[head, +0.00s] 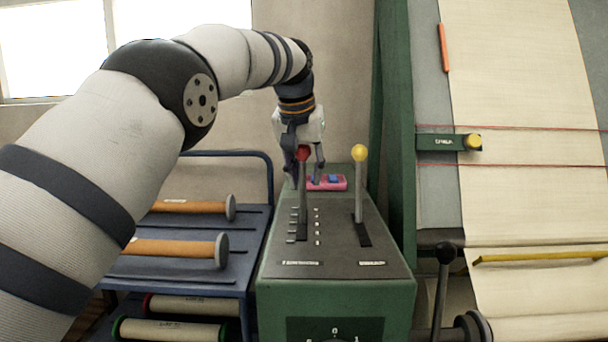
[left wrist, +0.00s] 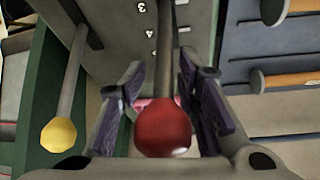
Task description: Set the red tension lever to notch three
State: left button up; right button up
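The red tension lever, with a red ball knob (head: 303,153) on a grey shaft, stands up from a slotted dark plate (head: 290,252) on the green console. Its base sits toward the near end of the slot; I cannot tell which notch it is in. My left gripper (head: 304,172) is at the knob from behind. In the left wrist view the red knob (left wrist: 163,131) lies between the two purple-padded fingers of the gripper (left wrist: 165,105), with gaps on both sides. Numbers 3 and 4 show on the plate beside the shaft. My right gripper is not in view.
A yellow-knobbed lever (head: 359,154) stands close to the right of the red one. A pink tray (head: 337,185) lies behind on the console. A blue rack (head: 180,275) with rolls is at left; a cloth machine (head: 520,190) and a black-knobbed lever (head: 445,254) are at right.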

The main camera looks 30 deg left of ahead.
aim_at(301, 146)
pick_arm(q)
jog(key=shift+a, duration=0.1)
jog(key=v, duration=0.7)
jog(key=shift+r, duration=0.15)
